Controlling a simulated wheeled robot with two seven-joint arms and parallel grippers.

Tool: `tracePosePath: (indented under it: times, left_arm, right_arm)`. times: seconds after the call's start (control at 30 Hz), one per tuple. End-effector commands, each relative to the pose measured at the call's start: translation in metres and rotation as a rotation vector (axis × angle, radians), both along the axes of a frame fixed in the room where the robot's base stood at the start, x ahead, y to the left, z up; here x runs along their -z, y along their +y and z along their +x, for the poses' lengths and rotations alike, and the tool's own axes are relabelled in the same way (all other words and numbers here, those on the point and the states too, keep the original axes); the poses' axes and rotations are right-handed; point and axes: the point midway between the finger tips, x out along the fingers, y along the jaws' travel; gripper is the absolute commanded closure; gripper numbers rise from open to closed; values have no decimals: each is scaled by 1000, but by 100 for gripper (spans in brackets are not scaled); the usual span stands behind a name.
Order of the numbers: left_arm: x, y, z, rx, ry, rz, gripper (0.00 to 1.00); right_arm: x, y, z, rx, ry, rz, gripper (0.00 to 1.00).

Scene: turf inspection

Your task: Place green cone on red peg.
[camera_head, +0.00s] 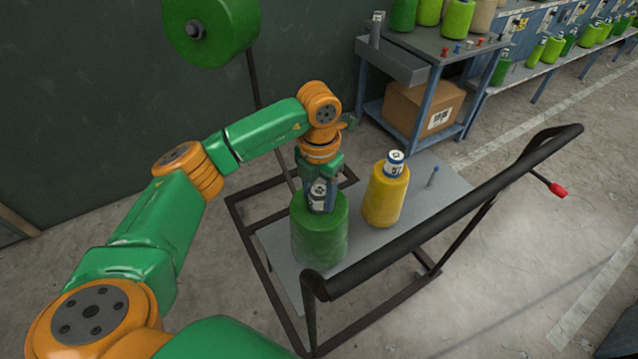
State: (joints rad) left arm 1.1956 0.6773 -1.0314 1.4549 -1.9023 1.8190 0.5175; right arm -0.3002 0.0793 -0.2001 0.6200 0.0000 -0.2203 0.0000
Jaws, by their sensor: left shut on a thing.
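A green cone (320,238) of wound yarn stands upright on the grey deck of the cart (283,262). My left gripper (320,190) points down over its top and is shut on its white-labelled core tip. The cone's base appears to be at deck level; whether it touches the deck is hard to tell. A small red peg (445,52) shows on the top of the blue-framed table at the back, among other small coloured pegs. My right gripper is not in view.
The black cart handle (450,215) slants across the front. A cardboard box (422,108) sits under the table; several cones stand on the back shelves.

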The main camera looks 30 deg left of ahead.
Motion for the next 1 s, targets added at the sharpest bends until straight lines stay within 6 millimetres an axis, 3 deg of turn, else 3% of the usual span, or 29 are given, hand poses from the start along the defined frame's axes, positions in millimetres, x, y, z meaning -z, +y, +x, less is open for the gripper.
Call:
tracePosePath:
  times: [0.17, 0.2, 0.3, 0.67, 0.77, 0.87, 1.0]
  left_arm:
    - [-1, 0, 1, 0, -3, 0, 100]
    - [2, 0, 0, 0, 0, 0, 44]
    - [1, 0, 0, 0, 0, 0, 17]
    - [-4, 0, 0, 0, -1, 0, 17]
    - [-19, 0, 1, 0, -4, 0, 17]
    - [-45, 0, 2, 0, -7, -1, 17]
    - [-89, 1, 1, -1, -5, 2, 17]
  right_arm:
    - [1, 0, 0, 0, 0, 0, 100]
    - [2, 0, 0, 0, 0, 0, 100]
    - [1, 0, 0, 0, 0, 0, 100]
    - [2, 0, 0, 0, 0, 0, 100]
    - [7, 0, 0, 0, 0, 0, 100]
    - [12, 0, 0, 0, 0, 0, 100]
    - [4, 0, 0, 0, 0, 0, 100]
